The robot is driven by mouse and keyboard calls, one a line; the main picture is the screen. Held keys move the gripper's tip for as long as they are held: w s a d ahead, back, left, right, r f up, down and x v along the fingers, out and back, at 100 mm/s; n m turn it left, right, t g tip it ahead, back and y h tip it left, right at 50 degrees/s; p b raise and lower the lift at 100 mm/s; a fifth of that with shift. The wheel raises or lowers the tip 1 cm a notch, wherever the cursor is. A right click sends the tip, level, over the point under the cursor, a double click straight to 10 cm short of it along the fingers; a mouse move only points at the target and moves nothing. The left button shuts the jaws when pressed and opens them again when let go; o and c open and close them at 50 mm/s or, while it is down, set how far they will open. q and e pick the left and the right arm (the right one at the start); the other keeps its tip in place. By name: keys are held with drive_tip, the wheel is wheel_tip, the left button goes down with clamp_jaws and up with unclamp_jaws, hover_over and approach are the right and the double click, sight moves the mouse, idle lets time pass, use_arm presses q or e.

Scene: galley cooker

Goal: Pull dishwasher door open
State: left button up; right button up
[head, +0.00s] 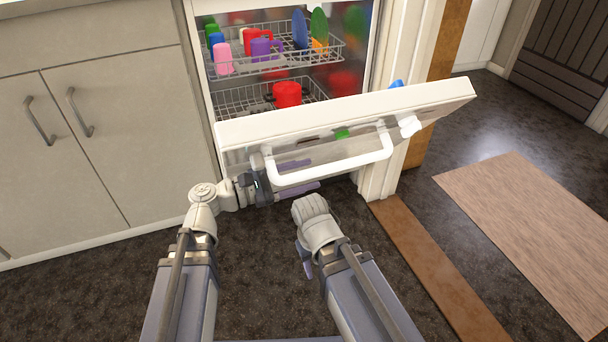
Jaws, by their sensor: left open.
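The dishwasher door (350,112) is partly open, its top edge tilted out towards me and the racks showing behind it. Its white bar handle (345,167) runs across the outer face. My left gripper (304,178) is open at the left part of the handle. Its purple fingers show above and below the bar, which appears to lie between them; I cannot tell whether they touch it. My right arm's wrist (318,224) is below the handle, apart from the door. A purple part of the right gripper (304,259) shows beside the wrist; its fingertips are mostly hidden.
The upper rack (270,66) holds cups and plates; a red pot (287,94) is in the lower rack. Cabinets (110,130) stand left of the dishwasher. A door frame (390,170) stands close on the right. The dark floor (80,300) is clear; a mat (535,225) lies far right.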

use_arm(q)
drive_tip(key=v, duration=0.7)
drive_tip(key=shift+a, duration=0.25)
drive_tip(key=shift+s, duration=0.1)
